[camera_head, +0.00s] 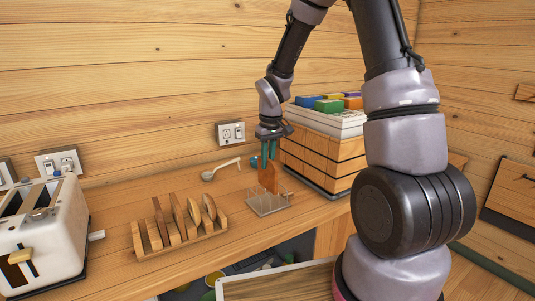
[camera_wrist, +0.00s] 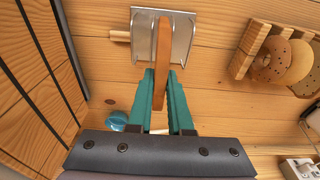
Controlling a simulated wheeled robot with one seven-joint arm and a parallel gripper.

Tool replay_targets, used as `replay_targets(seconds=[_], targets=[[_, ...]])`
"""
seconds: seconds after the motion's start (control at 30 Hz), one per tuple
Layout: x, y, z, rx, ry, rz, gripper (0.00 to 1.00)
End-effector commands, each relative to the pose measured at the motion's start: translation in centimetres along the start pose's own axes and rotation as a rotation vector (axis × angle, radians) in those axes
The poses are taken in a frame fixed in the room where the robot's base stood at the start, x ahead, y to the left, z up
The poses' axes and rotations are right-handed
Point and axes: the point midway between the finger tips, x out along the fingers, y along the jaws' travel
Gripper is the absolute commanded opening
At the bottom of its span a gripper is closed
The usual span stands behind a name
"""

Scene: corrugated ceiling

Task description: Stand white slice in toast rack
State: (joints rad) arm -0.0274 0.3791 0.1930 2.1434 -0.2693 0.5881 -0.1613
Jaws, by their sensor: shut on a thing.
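My gripper (camera_head: 268,155) has teal fingers and is shut on an orange-brown slice (camera_head: 269,177), held upright by its top. In the wrist view the fingertips (camera_wrist: 160,80) pinch the slice (camera_wrist: 163,55), seen nearly edge-on. A small metal toast rack (camera_head: 268,205) stands on the counter directly below. It also shows in the wrist view (camera_wrist: 186,35), with the slice lined up across it. The slice's lower edge is at or among the rack's wires; I cannot tell whether it touches the base. The slice looks brown rather than white.
A wooden holder (camera_head: 185,244) with several upright slices stands left of the rack. A white toaster (camera_head: 40,235) is at the far left. A ladle (camera_head: 208,175) lies behind.

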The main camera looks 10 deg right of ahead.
Motion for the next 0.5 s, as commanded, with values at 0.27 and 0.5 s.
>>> replay_targets(seconds=[0.27,0.5], targets=[[2.6,-0.1,0.4,-0.001,-0.003,-0.001,0.00],[4.2,0.0,0.6,0.000,-0.001,0.000,0.00]])
